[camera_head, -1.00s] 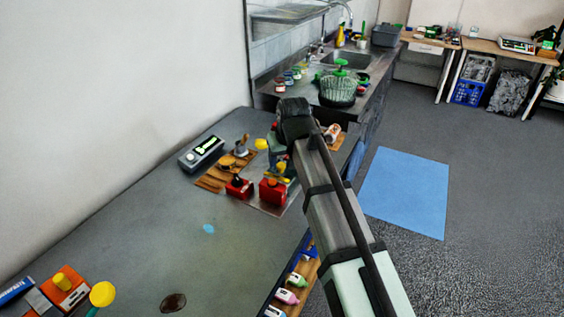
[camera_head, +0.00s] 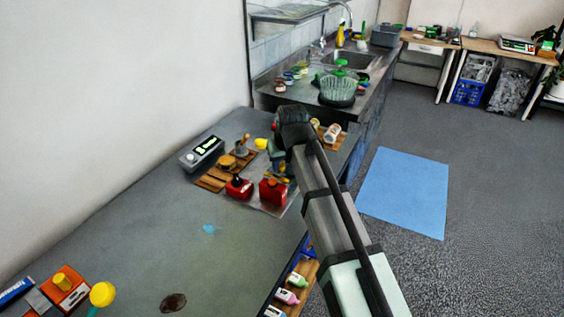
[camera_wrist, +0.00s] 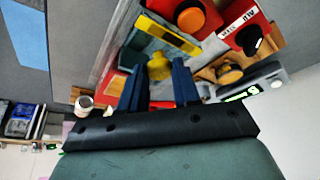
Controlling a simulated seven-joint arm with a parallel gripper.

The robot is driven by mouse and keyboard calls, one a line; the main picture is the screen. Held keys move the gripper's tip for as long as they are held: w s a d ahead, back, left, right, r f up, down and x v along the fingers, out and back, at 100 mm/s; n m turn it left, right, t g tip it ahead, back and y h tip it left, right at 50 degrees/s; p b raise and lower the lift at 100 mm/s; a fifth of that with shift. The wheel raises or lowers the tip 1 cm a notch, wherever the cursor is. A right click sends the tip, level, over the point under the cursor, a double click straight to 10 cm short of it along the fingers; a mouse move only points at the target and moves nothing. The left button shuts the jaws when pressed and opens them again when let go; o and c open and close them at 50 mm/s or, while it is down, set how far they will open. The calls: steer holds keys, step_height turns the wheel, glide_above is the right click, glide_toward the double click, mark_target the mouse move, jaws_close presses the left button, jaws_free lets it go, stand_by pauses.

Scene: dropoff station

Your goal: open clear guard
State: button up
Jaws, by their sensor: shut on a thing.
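My gripper (camera_wrist: 159,82) has its two blue fingers on either side of a yellow knob (camera_wrist: 159,67) and is shut on it. In the head view my wrist hides most of this spot. Beside the knob in the wrist view is a grey-teal surface with a yellow bar (camera_wrist: 168,33). I cannot clearly make out the clear guard or its edges, nor whether the knob belongs to it. Two red boxes stand close by, one with an orange button (camera_wrist: 191,20) and one with a black button (camera_wrist: 249,40); in the head view they are in front of my gripper.
A grey device with a lit display (camera_head: 203,153) and a wooden board (camera_head: 213,182) lie to the left. A white container (camera_head: 333,131) stands behind my wrist. An orange block (camera_head: 66,288) and a yellow round object (camera_head: 103,294) are at the near left. The middle of the counter is mostly clear.

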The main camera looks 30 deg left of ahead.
jaws_close()
steer(key=w, duration=1.1)
steer(key=o, duration=0.6)
jaws_free()
steer(key=shift+o, duration=0.2)
